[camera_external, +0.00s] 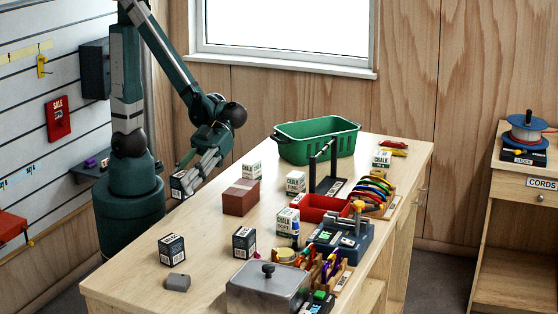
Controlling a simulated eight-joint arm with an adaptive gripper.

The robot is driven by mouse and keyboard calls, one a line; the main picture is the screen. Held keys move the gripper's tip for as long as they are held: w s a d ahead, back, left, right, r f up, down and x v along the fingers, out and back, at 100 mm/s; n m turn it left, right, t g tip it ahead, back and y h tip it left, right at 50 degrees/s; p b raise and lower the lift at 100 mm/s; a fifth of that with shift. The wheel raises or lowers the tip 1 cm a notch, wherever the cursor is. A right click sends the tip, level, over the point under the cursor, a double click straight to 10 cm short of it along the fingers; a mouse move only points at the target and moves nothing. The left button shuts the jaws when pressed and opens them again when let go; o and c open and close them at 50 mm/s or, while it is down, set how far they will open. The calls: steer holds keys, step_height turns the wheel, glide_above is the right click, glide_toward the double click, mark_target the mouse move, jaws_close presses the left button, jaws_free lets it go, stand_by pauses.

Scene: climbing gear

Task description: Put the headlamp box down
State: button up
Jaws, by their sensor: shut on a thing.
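My gripper (190,176) is shut on a small dark box with a white label (177,187), which I take to be the headlamp box. It holds the box at the table's left edge in the picture. The box looks raised off the tabletop, but its exact height and whether it is over the table cannot be told. Two similar dark boxes with white labels stand on the table (125,285): one near the front left (171,249), one further right (244,242).
A red-brown block (240,198) and white chalk boxes (287,222) stand mid-table. A green basket (318,141) is at the back. A metal lidded box (268,289) and a small grey block (178,282) are in front. Bare wood lies between the block and the dark boxes.

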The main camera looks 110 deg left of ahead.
steer(key=w+a+r+p, duration=0.35)
steer(key=w+a, duration=0.25)
steer(key=a, duration=0.4)
step_height(320, 180, up, 3)
steer(key=n+t+p, duration=0.1)
steer(key=t+p, duration=0.1)
steer(key=p, duration=0.1)
glide_above(242, 186)
steer(key=shift+a, duration=0.15)
steer(key=shift+f+b, duration=0.6)
steer(key=shift+f, duration=2.3)
steer(key=shift+f+b, duration=0.4)
steer(key=shift+f, duration=1.65)
steer(key=shift+f, duration=0.15)
